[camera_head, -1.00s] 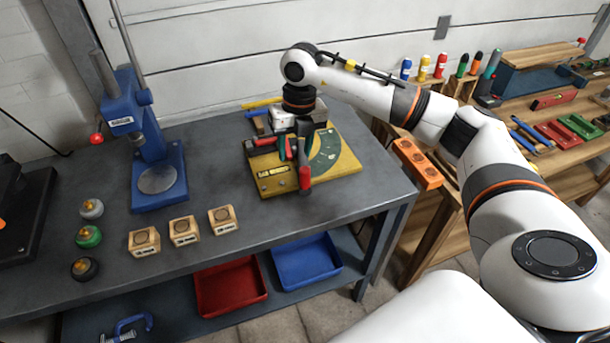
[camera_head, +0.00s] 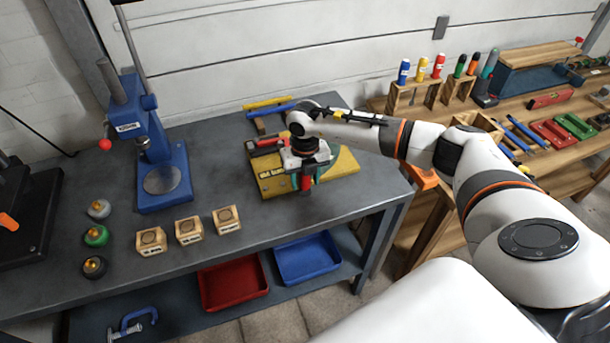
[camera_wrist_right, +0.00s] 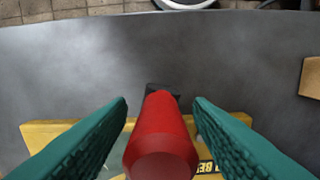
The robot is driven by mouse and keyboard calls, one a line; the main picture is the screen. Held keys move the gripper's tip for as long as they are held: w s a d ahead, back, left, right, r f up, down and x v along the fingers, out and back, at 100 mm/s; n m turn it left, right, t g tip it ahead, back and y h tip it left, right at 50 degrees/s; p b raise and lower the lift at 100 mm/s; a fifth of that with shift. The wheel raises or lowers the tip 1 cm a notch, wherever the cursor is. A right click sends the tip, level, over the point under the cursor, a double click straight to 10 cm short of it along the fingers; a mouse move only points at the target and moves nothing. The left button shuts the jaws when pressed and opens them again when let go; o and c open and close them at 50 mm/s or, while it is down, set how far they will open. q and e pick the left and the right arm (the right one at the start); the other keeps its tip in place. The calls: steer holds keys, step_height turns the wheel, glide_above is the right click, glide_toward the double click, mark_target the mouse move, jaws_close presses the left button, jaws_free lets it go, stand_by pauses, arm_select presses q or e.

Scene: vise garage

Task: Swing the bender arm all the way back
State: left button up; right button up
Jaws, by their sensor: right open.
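The bar bender has a yellow base (camera_head: 342,167) and sits near the right end of the grey bench. The bender arm's red handle (camera_wrist_right: 160,138) stands between the teal finger pads of my right gripper (camera_wrist_right: 160,112) in the right wrist view. A gap shows on each side of the handle, so the gripper is open around it and not clamped. In the head view, my right gripper (camera_head: 304,174) is low over the bender, with part of the red handle (camera_head: 306,183) visible at its fingers. The gripper and wrist hide the middle of the bender. My left gripper is not in view.
A blue press (camera_head: 160,165) stands left on the bench (camera_head: 215,170). Several wooden blocks (camera_head: 189,230) line the front. Blue and yellow bars (camera_head: 268,106) lie behind the bender. An orange power strip (camera_head: 422,176) is right of the bench. Bench space left of the bender is clear.

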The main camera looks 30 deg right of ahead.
steer(key=shift+c, duration=0.5)
jaws_close()
